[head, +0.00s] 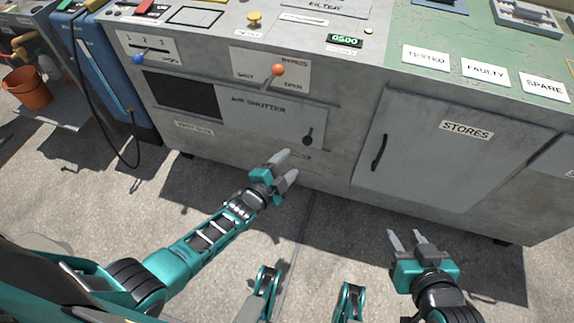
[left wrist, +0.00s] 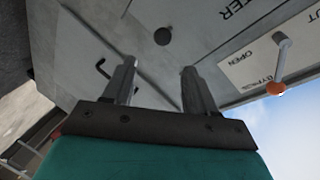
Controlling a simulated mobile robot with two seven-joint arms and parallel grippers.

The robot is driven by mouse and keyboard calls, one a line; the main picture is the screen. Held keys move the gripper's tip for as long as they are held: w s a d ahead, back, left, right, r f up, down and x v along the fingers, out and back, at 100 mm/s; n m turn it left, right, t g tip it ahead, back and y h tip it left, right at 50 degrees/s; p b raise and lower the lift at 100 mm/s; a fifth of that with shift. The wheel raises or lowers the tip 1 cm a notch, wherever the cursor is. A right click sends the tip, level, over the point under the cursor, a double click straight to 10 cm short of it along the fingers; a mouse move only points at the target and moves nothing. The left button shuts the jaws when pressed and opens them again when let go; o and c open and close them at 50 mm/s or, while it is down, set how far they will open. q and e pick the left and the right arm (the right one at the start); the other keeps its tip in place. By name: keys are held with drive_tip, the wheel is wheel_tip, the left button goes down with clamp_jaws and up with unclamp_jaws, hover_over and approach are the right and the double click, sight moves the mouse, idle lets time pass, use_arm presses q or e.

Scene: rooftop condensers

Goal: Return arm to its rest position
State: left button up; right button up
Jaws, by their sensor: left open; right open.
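My left gripper (head: 287,165) is open and empty in front of the lower part of the grey cabinet, below the air shutter panel (head: 262,112). Its two fingers also show in the left wrist view (left wrist: 158,85), apart, with nothing between them. My left arm reaches in from the lower left. My right gripper (head: 412,240) is open and empty, low over the paved floor in front of the stores door (head: 415,150). Neither gripper holds anything.
The cabinet front carries an orange-knobbed bypass lever (head: 278,69), a blue-knobbed lever (head: 138,59), a dark round knob (head: 308,135) and a black door handle (head: 379,152). An orange bucket (head: 27,88) and a blue unit with a black hose stand at left. The floor before the cabinet is clear.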

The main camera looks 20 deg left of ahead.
drive_tip(key=shift+r, duration=0.1)
idle(0.3)
use_arm(q)
drive_tip(key=s+a+r+n+g+y, duration=0.1)
drive_tip(key=s+r+n+g, duration=0.1)
drive_tip(key=s+r+n, duration=0.55)
drive_tip(key=s+r+n+g+y, duration=0.15)
drive_tip(key=s+r+n, duration=0.3)
drive_tip(key=s, duration=0.55)
drive_tip(key=a+r+p, duration=0.3)
drive_tip(key=r+p, duration=0.7)
drive_tip(key=p, duration=0.6)
drive_tip(key=shift+s+r+g, duration=0.2)
drive_tip(key=shift+s+g, duration=0.15)
drive_tip(key=shift+s, duration=0.1)
use_arm(e)
wheel_tip(320, 180, up, 12)
drive_tip(key=s+d, duration=0.1)
drive_tip(key=d, duration=0.2)
drive_tip(key=shift+s+h, duration=0.2)
drive_tip(key=shift+h, duration=0.2)
use_arm(q)
drive_tip(key=shift+a, duration=0.1)
use_arm(e)
drive_tip(key=shift+a+f, duration=0.1)
drive_tip(key=shift+f, duration=0.1)
